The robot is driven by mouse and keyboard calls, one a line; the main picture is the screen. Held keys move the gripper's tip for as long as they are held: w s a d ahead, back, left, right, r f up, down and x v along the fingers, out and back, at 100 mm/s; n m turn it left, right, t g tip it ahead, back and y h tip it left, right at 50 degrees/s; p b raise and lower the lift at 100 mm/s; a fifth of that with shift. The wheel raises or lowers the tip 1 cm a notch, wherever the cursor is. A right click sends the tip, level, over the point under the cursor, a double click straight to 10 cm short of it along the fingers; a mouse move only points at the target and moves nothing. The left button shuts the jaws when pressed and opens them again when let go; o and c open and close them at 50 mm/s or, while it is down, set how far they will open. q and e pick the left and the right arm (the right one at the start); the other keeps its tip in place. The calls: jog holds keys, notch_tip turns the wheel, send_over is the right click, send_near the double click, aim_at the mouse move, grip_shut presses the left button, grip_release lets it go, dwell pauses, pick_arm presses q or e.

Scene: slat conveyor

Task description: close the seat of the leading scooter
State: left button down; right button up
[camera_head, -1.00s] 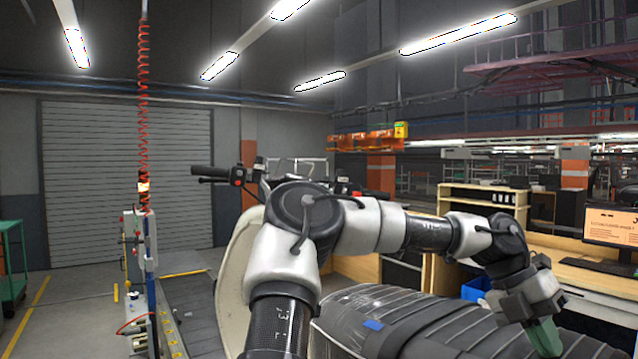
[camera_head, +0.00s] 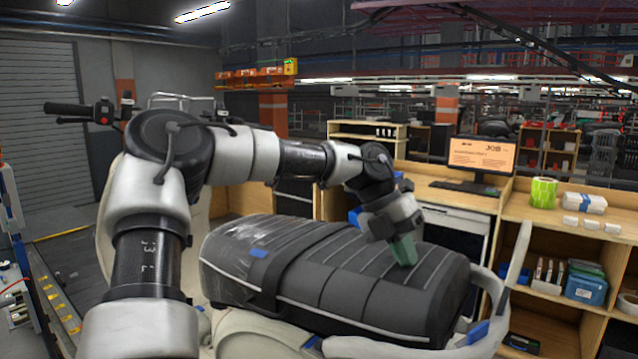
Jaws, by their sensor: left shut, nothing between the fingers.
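The leading scooter's black seat (camera_head: 340,275) has pale seam lines, a strap across it and a blue tag. It lies low and roughly level over the pale scooter body (camera_head: 262,335). I cannot tell whether it is fully latched. My left gripper (camera_head: 404,252) is shut and empty, with its greenish fingertips at the top of the seat toward its right end. They look to touch the seat or hover just above it. My left arm hides the scooter's front part; a handlebar grip (camera_head: 70,108) shows beyond it. My right gripper is out of view.
A wooden workbench with a monitor (camera_head: 480,157) stands behind the seat. A grey grab rail (camera_head: 492,285) curves around the seat's right end. The conveyor edge (camera_head: 55,300) is at lower left.

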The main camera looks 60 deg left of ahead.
pick_arm(q)
notch_tip(320, 180, up, 4)
jog(key=shift+r+p, duration=0.1)
jog(key=shift+p, duration=1.05)
jog(key=shift+w+d+r+b, duration=0.1)
jog(key=shift+d+r+b, duration=0.2)
jog(key=shift+d+b, duration=0.5)
jog(key=d+r+b, duration=0.1)
jog(key=d+r, duration=0.3)
jog(key=r, duration=0.3)
jog(key=shift+w, duration=0.45)
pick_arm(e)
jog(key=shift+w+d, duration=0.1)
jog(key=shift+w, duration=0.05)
